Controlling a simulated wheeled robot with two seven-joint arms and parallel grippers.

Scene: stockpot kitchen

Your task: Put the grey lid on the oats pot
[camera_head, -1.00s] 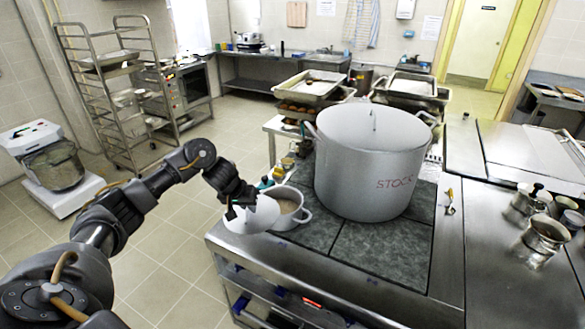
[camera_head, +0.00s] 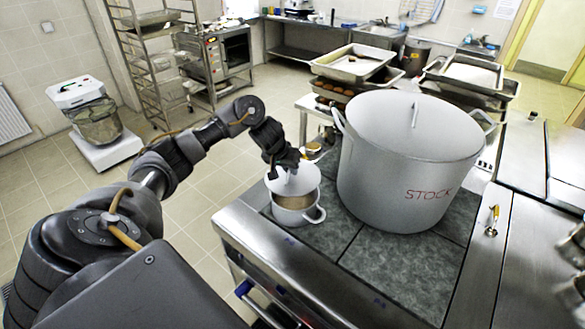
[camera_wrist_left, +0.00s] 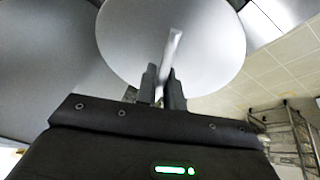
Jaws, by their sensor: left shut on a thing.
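The oats pot (camera_head: 293,216) is a small light pot with side handles, standing on the dark stove top near its left corner. Beige oats show in its front part. The grey lid (camera_head: 302,182) is a round disc with an upright handle, held over the back part of the pot; I cannot tell whether it touches the rim. My left gripper (camera_head: 284,168) is shut on the lid's handle. In the left wrist view the fingers (camera_wrist_left: 164,92) close around the handle strip, with the lid (camera_wrist_left: 205,45) filling the upper middle.
A large stockpot (camera_head: 395,185) marked STOCK, with an upright handle on top, stands close right of the oats pot. Trays (camera_head: 352,64) are behind it.

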